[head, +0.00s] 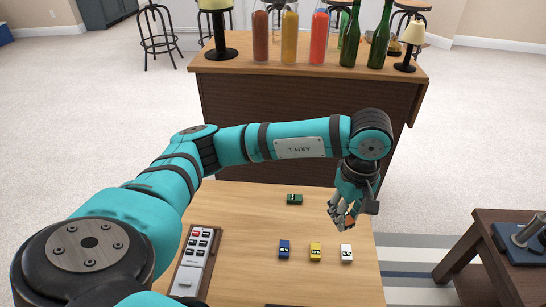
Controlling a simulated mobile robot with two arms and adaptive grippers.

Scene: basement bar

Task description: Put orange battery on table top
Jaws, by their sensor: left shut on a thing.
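My left gripper (342,222) hangs fingers-down over the right part of the wooden table top (245,215). It is shut on the orange battery (350,208), of which only a small orange patch shows between the fingers. The fingers hide the rest of it. I cannot tell exactly how high it is above the table. My right gripper is not in view.
A green battery (294,199) lies left of the gripper. Blue (284,249), yellow (315,251) and white (346,253) batteries form a row nearer me. A tray with buttons (195,255) is at left. The bar counter (290,110) with bottles stands behind.

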